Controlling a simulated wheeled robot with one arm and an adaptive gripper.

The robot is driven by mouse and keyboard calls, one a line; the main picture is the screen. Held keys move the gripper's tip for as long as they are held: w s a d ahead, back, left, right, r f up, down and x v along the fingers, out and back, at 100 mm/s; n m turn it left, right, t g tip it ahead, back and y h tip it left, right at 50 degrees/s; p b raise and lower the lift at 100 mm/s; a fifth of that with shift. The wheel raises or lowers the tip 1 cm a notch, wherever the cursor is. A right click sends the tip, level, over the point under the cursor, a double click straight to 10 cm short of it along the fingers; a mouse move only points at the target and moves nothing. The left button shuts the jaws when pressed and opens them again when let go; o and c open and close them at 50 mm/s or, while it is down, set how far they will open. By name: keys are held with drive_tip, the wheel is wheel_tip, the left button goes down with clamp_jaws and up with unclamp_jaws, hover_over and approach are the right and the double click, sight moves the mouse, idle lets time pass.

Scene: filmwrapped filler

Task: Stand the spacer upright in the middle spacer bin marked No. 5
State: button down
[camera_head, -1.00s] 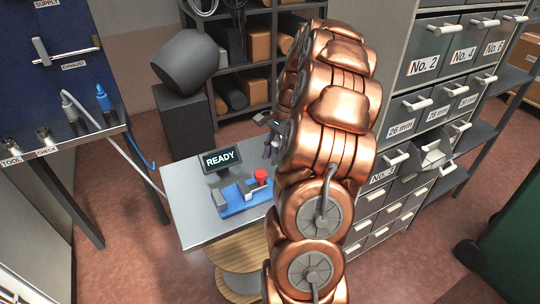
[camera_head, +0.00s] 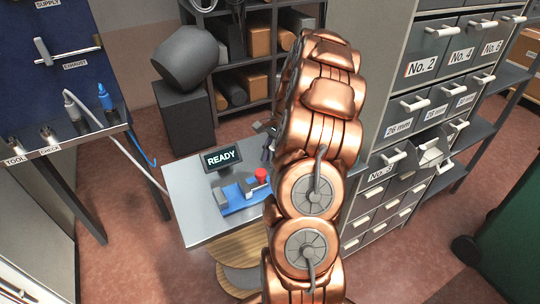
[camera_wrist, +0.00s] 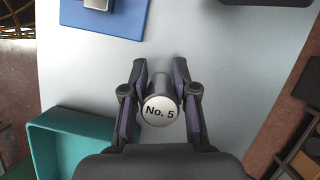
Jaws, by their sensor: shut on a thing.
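The spacer (camera_wrist: 161,110) is a round grey piece with a white end face marked "No. 5", seen end-on in the wrist view. My gripper (camera_wrist: 160,72) is shut on it, one finger on each side, over the grey table (camera_wrist: 230,70). In the head view my arm mostly hides the gripper, and I cannot make out the spacer there. The grey bin cabinet (camera_head: 372,166) stands at the right. One bin (camera_head: 432,156) in its middle columns is pulled open, just right of a bin marked "No. 3" (camera_head: 381,172). Its own label and inside are not readable.
A blue fixture (camera_head: 240,207) with a red knob (camera_head: 261,174) and a READY display (camera_head: 221,158) stand on the table. A teal tray (camera_wrist: 45,140) lies close to my gripper's lower left. A stool (camera_head: 235,248) is by the table. Handles jut from the cabinet.

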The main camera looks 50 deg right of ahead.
drive_tip(key=shift+f, duration=0.15)
drive_tip(key=c, duration=0.9)
unclamp_jaws()
drive_tip(key=b+v, duration=0.3)
drive_tip(key=v, duration=0.9)
drive_tip(key=shift+b, duration=0.3)
drive_tip(key=shift+w, duration=0.1)
